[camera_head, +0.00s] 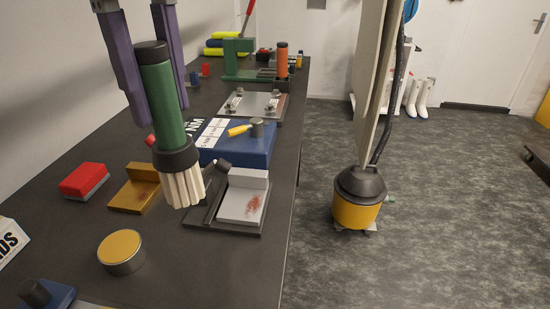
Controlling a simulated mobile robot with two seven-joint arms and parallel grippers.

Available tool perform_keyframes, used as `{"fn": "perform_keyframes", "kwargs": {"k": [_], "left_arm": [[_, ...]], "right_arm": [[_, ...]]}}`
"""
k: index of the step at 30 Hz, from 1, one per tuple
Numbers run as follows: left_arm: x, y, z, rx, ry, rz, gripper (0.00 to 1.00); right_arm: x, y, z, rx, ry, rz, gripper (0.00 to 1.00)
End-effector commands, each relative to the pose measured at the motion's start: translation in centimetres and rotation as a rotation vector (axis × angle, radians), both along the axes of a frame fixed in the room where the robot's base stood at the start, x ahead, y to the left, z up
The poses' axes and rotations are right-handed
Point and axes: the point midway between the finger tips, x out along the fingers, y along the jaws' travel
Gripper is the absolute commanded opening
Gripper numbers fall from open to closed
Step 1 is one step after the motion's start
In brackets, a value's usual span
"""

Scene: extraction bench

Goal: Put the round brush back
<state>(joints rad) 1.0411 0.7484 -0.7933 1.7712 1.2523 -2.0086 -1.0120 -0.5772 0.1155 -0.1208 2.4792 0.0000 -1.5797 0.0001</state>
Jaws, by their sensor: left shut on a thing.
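My left gripper (168,48) comes down from the top left with two purple fingers. It is shut on the round brush (165,108). The brush has a dark cap, a green handle, a black collar and pale bristles. It hangs nearly upright, bristles down and slightly to the right, and looks held above the dark bench (163,260). It hides part of the bench behind it. A green stand (238,58) is at the far end of the bench, with an orange cylinder (281,60) by it. My right gripper is not in view.
A yellow vacuum (356,213) stands on the floor.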

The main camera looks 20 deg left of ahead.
Motion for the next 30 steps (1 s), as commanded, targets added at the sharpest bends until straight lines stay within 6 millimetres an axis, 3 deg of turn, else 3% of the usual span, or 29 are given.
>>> {"fn": "perform_keyframes", "kwargs": {"k": [6, 12, 18, 24, 30], "left_arm": [[-0.1, 0.0, -6.6, -0.001, 0.008, 0.005, 0.0], [-0.1, 0.0, -11.2, -0.002, 0.004, 0.004, 0.0], [0.0, 0.0, -13.2, -0.002, 0.001, 0.005, 0.0], [0.0, 0.0, -16.3, -0.002, 0.001, 0.006, 0.0], [0.1, 0.0, -17.0, -0.002, -0.003, 0.004, 0.0]], "right_arm": [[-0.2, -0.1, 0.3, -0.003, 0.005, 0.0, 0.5], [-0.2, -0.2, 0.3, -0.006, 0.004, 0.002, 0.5], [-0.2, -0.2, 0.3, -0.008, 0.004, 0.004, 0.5], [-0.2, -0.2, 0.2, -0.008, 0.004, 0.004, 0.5], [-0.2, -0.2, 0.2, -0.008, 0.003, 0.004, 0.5]]}}
